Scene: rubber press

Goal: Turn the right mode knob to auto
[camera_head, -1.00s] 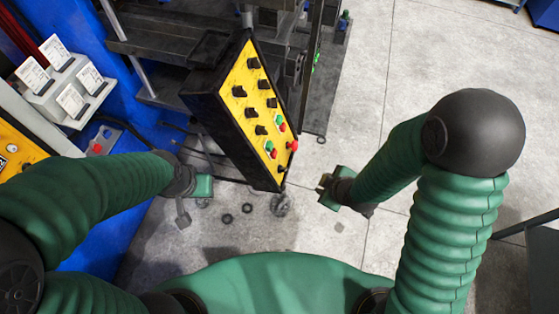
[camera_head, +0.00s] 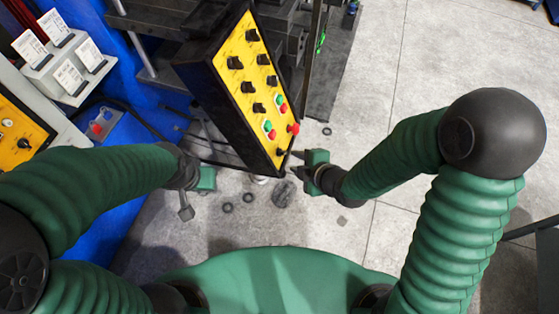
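The yellow control panel (camera_head: 259,108) in a black box stands tilted at the centre. It carries several black knobs in two columns, with green and red buttons below them. An upper right knob (camera_head: 252,35) and a middle right knob (camera_head: 272,82) show; their labels are too small to read. My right gripper (camera_head: 296,164) is just right of the panel's lower right edge, its dark fingers pointing left. The fingers look parted and hold nothing. My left gripper (camera_head: 187,212) is left of and below the panel, clear of it; its fingers are not clear.
A red button (camera_head: 293,129) sticks out at the panel's right edge, just above my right gripper. A grey block with white cards (camera_head: 74,60) and a blue machine stand at left. Dark machine frames are behind the panel. Floor at right is free.

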